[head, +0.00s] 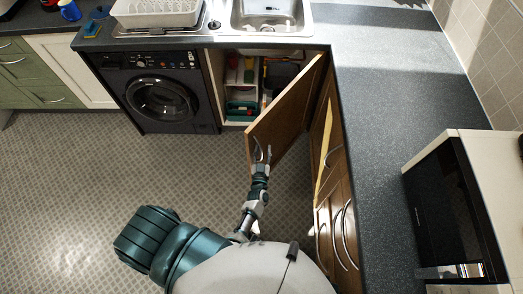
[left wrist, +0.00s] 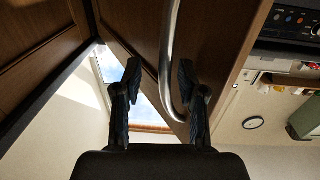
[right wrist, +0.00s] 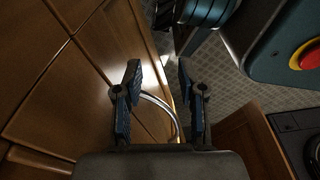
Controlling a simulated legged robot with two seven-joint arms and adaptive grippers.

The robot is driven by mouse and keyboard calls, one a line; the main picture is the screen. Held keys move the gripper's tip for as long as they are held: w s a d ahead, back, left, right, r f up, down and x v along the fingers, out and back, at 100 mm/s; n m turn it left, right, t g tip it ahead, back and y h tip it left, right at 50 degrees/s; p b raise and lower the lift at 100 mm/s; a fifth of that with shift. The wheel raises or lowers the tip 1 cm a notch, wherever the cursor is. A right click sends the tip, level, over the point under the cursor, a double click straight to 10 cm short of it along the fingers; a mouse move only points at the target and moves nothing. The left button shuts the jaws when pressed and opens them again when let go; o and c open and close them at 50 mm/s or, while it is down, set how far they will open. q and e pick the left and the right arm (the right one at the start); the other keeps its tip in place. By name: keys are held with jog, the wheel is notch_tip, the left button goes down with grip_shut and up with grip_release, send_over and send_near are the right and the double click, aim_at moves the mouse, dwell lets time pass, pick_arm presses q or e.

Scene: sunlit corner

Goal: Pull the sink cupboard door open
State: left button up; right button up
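The brown wooden sink cupboard door (head: 290,108) stands swung well out from the cabinet, showing the shelves inside. Its curved metal handle (left wrist: 170,60) passes between the fingers of my left gripper (left wrist: 158,78) in the left wrist view, closer to the right finger. The fingers are apart and not closed on it; I cannot tell whether they touch it. In the head view my left gripper (head: 262,156) is at the door's free edge. My right gripper (right wrist: 158,76) is open in the right wrist view, with a curved metal handle (right wrist: 164,108) showing beyond it.
The open cupboard holds a green caddy (head: 242,108) and other items. A dark washing machine (head: 165,95) stands left of it. Brown cupboards (head: 340,215) run down the right under the grey worktop (head: 405,110). Patterned floor (head: 80,180) is clear at left.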

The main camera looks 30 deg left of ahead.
pick_arm(q)
jog(key=v, duration=1.2)
jog(key=shift+d, duration=0.3)
